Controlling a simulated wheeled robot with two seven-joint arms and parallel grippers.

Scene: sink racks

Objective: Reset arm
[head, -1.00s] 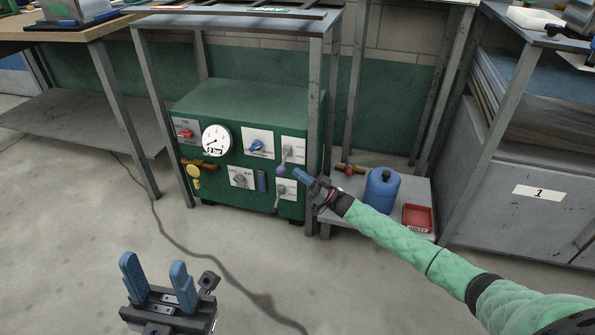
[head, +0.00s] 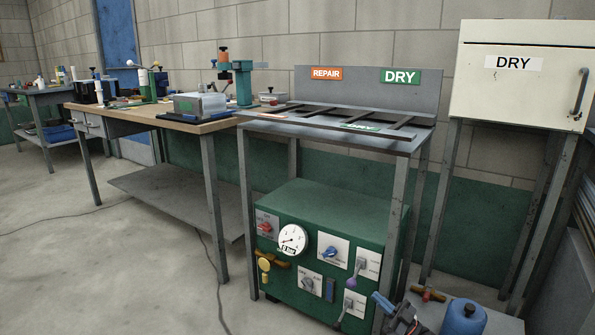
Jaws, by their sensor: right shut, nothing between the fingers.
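My right gripper (head: 381,301) shows at the bottom right, with blue fingers and a dark body. It is shut and empty. It is in front of the lower right edge of the green machine (head: 345,218), just right of a lever switch (head: 354,302) on its panel. I cannot tell whether the fingertips touch anything. Most of my right arm is below the frame. My left gripper is out of view.
The machine stands under a grey table (head: 410,146) with a rack. A blue container (head: 463,318) and a red-handled valve (head: 428,294) are at the lower right. A white DRY cabinet (head: 520,85) is at right, a cluttered workbench (head: 200,124) at left.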

